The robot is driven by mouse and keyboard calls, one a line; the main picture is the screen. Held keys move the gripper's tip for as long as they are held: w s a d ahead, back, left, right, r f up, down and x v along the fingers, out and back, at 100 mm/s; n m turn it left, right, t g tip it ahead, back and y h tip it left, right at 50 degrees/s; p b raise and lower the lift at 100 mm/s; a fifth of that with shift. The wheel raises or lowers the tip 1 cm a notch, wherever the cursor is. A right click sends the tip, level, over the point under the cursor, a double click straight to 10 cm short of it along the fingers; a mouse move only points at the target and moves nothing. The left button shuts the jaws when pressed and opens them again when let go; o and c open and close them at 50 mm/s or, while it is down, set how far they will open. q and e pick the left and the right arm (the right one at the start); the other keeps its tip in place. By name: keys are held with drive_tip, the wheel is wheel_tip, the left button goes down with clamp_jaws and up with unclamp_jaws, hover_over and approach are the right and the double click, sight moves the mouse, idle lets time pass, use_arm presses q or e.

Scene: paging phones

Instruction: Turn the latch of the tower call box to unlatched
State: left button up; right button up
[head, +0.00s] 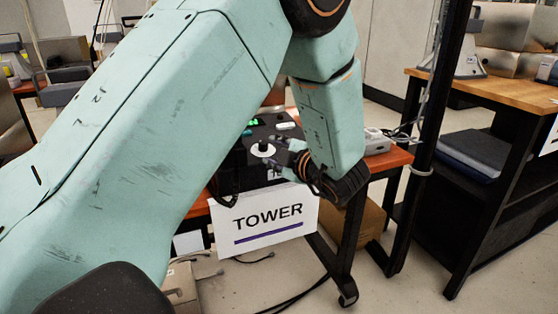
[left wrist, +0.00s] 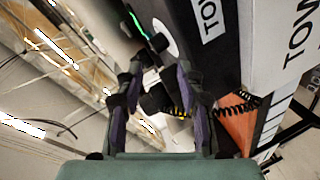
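The tower call box (head: 250,170) is a black box on an orange-topped table, partly hidden behind my left arm. A white disc (head: 263,150) with a dark knob sits on its face; I take this for the latch, and its setting cannot be read. In the left wrist view the white disc (left wrist: 171,40) shows just beyond the fingertips. My left gripper (head: 287,160) is beside the box's right part. In the left wrist view its two fingers (left wrist: 160,72) are apart, with a black cylindrical part (left wrist: 153,101) showing between or behind them. Contact cannot be told. My right gripper is out of view.
A white TOWER sign (head: 268,222) hangs at the table front. A coiled black cord (left wrist: 236,106) runs near the fingers. A black post (head: 436,130) stands right of the table, and a wooden-topped bench (head: 510,92) stands farther right. A cardboard box (head: 372,218) sits below.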

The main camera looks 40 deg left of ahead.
use_arm(q)
drive_tip(key=shift+w+d+f+m+t+h+p, duration=0.1)
drive_tip(key=shift+d+f+m+t+h+p, duration=0.2)
drive_tip(key=shift+f+m, duration=0.4)
drive_tip(key=shift+d+f+m+t+h+p, duration=0.2)
drive_tip(key=shift+f+m+t, duration=0.25)
drive_tip(key=shift+m, duration=0.35)
drive_tip(key=shift+f, duration=0.1)
